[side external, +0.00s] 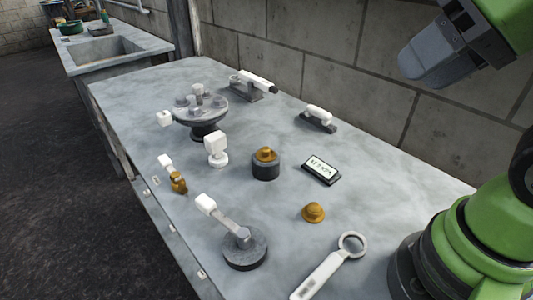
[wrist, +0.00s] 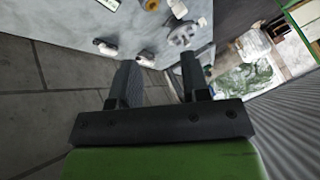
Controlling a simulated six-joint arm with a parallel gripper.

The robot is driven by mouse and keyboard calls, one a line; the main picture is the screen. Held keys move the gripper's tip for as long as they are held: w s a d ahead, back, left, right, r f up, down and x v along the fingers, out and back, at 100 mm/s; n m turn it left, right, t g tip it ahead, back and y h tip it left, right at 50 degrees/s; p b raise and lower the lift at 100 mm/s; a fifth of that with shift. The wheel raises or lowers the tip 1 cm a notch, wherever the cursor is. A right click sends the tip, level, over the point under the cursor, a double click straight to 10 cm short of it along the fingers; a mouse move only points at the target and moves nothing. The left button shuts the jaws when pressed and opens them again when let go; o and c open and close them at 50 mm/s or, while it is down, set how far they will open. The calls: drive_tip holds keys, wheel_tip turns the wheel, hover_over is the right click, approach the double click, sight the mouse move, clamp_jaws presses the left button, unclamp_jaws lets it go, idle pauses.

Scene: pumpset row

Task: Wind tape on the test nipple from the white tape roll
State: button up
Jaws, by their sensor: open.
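A brass fitting (side external: 265,154) stands upright on a dark round holder (side external: 265,171) mid-table; it looks like the test nipple. It also shows at the top of the wrist view (wrist: 150,4). Several white-topped items are on the table, and I cannot tell for certain which is the tape roll. One is a white rounded piece on a dark base (side external: 319,113) near the wall, also in the wrist view (wrist: 103,46). Another is a white block on a round white foot (side external: 216,148). My gripper (wrist: 160,75) is open and empty, raised above the table by the wall, away from these things.
A grey flange disc with bolts (side external: 202,112) stands at the back left. A white-handled tool on a round base (side external: 245,248), a small display (side external: 322,169), a loose brass cap (side external: 313,212) and a ring-ended tool (side external: 330,265) lie around. Brick wall borders the far side.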

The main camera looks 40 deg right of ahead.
drive_tip(key=o, duration=0.6)
drive_tip(key=shift+w+r, duration=0.15)
drive_tip(key=shift+w, duration=0.15)
drive_tip(key=shift+o, duration=0.4)
drive_tip(key=w+r+n+g, duration=0.1)
drive_tip(key=w+r, duration=0.1)
drive_tip(key=w, duration=0.8)
drive_tip(key=shift+a, duration=0.25)
drive_tip(key=n+g+h, duration=0.2)
drive_tip(key=n, duration=0.1)
hover_over(217, 137)
drive_tip(key=s, duration=0.4)
wheel_tip(217, 137, down, 19)
drive_tip(key=shift+w+x, duration=0.2)
drive_tip(key=shift+x, duration=5.1)
drive_tip(key=shift+r, duration=0.1)
drive_tip(key=shift+c, duration=0.4)
